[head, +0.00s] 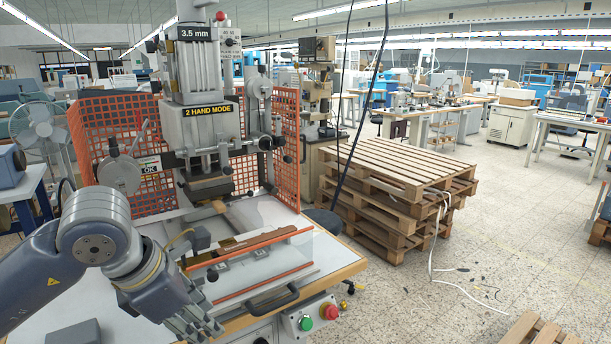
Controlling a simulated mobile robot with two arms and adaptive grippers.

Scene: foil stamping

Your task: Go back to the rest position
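My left gripper (187,312) hangs at the end of my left arm, which comes in from the left. It is low over the front left of the machine table (338,262), in front of the foil stamping machine (200,120). I see no object held in it, but its fingertips are seen at a poor angle, so its opening is unclear. The stamping machine carries a "2 HAND MODE" label and a "3.5 mm" display. My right gripper is not in view.
Orange mesh guards (286,150) flank the machine. A clear panel with orange strips (262,280) stands at the table front. A control box with a green button (305,323) and red button (329,311) is below. Stacked wooden pallets (395,185) stand right. Open floor lies beyond.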

